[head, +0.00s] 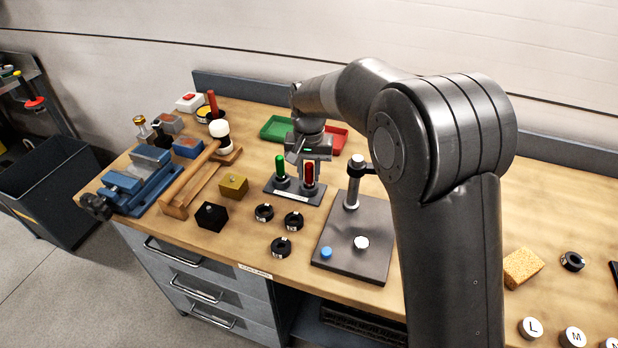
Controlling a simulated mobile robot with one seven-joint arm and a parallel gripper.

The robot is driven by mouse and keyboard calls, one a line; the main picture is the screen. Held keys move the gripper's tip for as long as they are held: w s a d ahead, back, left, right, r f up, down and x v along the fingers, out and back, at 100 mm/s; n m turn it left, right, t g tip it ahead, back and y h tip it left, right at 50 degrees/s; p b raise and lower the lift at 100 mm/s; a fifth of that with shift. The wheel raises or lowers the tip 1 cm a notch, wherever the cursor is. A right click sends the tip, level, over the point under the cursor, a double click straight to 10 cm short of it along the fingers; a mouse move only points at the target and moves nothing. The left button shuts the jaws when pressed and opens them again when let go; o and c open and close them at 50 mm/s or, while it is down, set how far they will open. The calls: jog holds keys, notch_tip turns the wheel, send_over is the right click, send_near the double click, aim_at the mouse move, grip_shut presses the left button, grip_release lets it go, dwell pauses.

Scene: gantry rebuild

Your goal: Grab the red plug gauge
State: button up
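The red plug gauge (309,174) stands upright in a dark stand (294,194), to the right of the green plug gauge (280,167). My gripper (307,160) is right above the red plug gauge and points down, with its fingers at about the height of the red handle's top. The fingers are small and partly merge with the arm and stand behind. I cannot tell whether they touch the handle or how far apart they are.
A grey plate with a post (340,245) stands to the right of the stand. Black rings (264,212) lie in front. A green tray (276,128) and a red tray (338,138) lie behind.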

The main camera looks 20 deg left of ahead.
grip_shut()
jog(key=shift+r, duration=0.1)
